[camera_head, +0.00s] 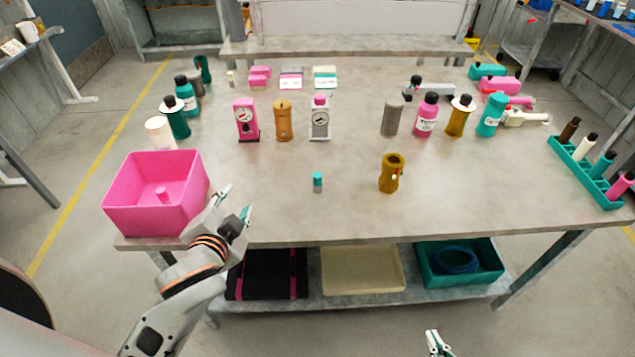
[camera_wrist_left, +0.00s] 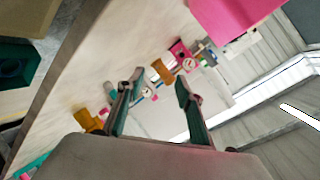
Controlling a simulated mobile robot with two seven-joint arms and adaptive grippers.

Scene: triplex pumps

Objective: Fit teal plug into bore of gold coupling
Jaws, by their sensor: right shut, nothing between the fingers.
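The small teal plug (camera_head: 318,182) with a grey lower part stands upright on the table near its front middle. The plug and coupling are apart. My left gripper (camera_head: 235,202) is open and empty above the table's front left edge, left of the plug. Its spread fingers also show in the left wrist view (camera_wrist_left: 160,80). My right gripper (camera_head: 437,343) is shut and empty in front of the table, low at the picture's bottom edge.
A pink bin (camera_head: 157,207) stands just left of my left gripper. Gauges, bottles and cylinders line the back half of the table. A teal rack (camera_head: 590,172) sits at the right edge. The tabletop around the plug and coupling is clear.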

